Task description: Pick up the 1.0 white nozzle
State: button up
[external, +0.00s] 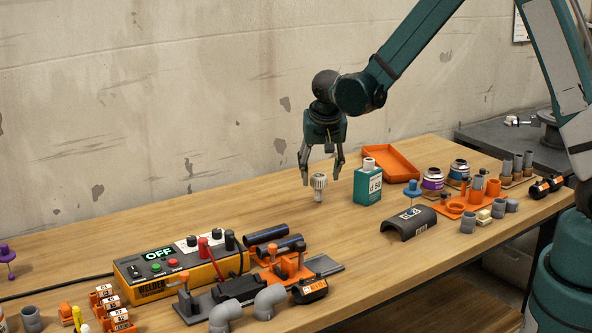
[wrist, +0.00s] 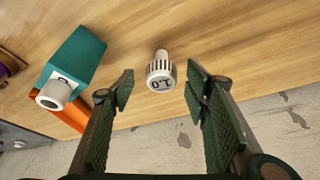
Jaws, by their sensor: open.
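The white nozzle (external: 318,187) stands on the wooden table, with a ridged wider top and a narrower stem below. In the wrist view the nozzle (wrist: 161,74) shows a dark "1.0" mark on its end face. My gripper (external: 321,176) is open above and around the nozzle's top in the external view. In the wrist view my gripper (wrist: 160,84) has one finger on each side of the nozzle, with gaps on both sides and no visible contact.
A teal box (external: 368,184) with a white cap stands close to the right of my gripper. An orange tray (external: 391,161) lies behind it. A yellow welder (external: 178,268) is at front left. A dark curved cover (external: 408,224) lies at right. Table left of the nozzle is clear.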

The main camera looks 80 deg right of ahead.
aim_at(318, 186)
jog(key=shift+w+d+f, duration=0.1)
jog(key=shift+d+f, duration=0.05)
jog(key=shift+f, duration=0.25)
jog(key=shift+b+x, duration=0.65)
jog(key=shift+x, duration=1.95)
jog(key=shift+w, duration=0.1)
jog(key=c, duration=0.9)
